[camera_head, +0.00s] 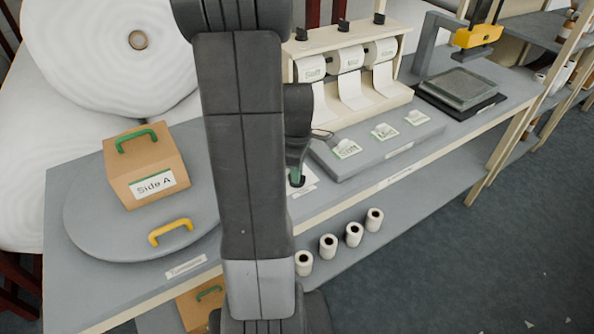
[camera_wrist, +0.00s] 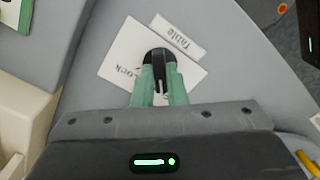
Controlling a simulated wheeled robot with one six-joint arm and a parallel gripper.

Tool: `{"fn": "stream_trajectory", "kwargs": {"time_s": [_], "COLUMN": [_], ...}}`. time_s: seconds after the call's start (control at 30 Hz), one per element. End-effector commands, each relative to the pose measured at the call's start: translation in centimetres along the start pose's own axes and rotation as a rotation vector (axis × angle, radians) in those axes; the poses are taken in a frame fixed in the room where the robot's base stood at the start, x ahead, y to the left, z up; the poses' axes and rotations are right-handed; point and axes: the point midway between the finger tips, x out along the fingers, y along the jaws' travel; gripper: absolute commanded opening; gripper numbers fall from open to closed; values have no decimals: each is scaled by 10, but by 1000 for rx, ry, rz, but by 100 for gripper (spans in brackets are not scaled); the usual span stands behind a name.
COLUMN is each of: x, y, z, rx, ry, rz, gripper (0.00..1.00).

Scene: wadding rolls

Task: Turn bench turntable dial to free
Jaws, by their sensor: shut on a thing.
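The dial is a small black knob (camera_wrist: 157,56) on a white plate (camera_wrist: 122,50) in the wrist view. The word "Lock" reads on the plate left of the knob; other marks are hidden. A small "Table" label (camera_wrist: 178,37) lies beside the plate. My gripper (camera_wrist: 161,78) has its green fingers closed around the knob. In the head view my gripper (camera_head: 296,176) is at the dial's plate (camera_head: 303,188), partly hidden by my arm. The grey round turntable (camera_head: 95,235) is at left, with a yellow handle (camera_head: 170,231) on its edge.
A cardboard "Side A" box (camera_head: 140,168) with a green handle stands on the turntable. Right of my gripper is a raised grey block (camera_head: 365,150) with labelled pads. Behind it is a roll dispenser (camera_head: 345,75). Several small rolls (camera_head: 328,246) stand on the shelf below the bench.

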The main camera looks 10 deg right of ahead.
Motion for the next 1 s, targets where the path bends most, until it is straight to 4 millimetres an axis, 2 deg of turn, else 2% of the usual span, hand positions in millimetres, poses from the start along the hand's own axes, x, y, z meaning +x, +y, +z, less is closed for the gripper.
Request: {"fn": "stream_trajectory", "kwargs": {"time_s": [0.03,0.07,0.13,0.17,0.43,0.57,0.67,1.0], "x": [-1,-1,-1,-1,-1,-10,-28,-104], "y": [1,1,1,1,0,1,1,1], "z": [0,0,0,0,0,0,0,0], "rx": [-2,-2,-2,-2,-1,0,0,-1], "ry": [0,0,0,0,0,0,2,2], "rz": [3,3,2,2,1,2,6,6], "gripper": [0,18,31,34,34,34,34,34]}}
